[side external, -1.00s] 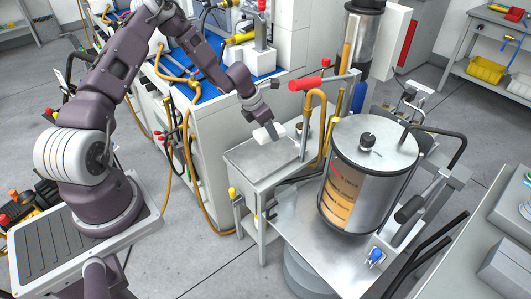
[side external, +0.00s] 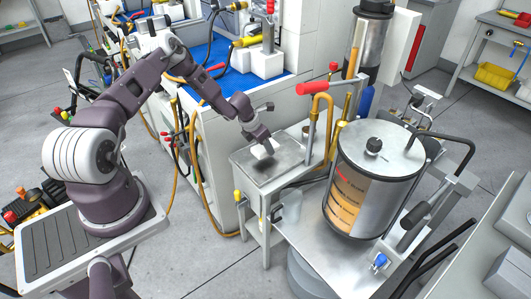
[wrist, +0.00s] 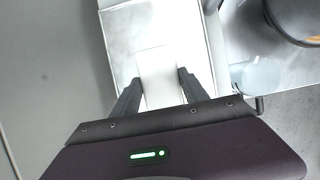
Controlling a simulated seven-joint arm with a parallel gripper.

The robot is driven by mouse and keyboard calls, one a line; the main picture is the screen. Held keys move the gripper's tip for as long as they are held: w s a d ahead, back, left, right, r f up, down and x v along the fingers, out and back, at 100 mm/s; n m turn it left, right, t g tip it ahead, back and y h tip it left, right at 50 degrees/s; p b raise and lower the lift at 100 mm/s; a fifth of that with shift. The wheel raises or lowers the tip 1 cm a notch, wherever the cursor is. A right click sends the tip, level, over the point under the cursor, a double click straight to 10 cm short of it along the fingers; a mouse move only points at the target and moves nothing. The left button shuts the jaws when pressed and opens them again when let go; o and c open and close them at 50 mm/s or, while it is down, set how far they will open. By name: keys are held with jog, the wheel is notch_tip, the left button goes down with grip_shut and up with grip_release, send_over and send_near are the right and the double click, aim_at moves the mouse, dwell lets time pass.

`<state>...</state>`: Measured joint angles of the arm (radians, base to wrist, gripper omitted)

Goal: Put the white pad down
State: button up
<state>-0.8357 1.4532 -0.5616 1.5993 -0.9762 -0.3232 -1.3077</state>
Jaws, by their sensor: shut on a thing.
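My gripper (side external: 261,144) is shut on the white pad (side external: 263,151), a small pale block. The pad is over the middle of the grey metal top of a small side stand (side external: 285,177). In the wrist view, the two dark fingers of my gripper (wrist: 158,85) are on either side of the pad (wrist: 156,66), and the bright stand top (wrist: 158,22) lies beneath it. I cannot tell whether the pad touches the surface.
A large clear-walled drum (side external: 373,185) with a metal lid stands right of the stand. A yellow pipe (side external: 322,105) and a red-handled lever (side external: 312,89) rise behind the stand top. The metal top around the pad is mostly clear.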

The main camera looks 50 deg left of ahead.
aim_at(262, 148)
notch_tip(262, 148, down, 3)
jog(key=shift+f, duration=0.2)
jog(key=shift+f, duration=0.1)
jog(key=o, duration=1.3)
jog(key=v, duration=1.2)
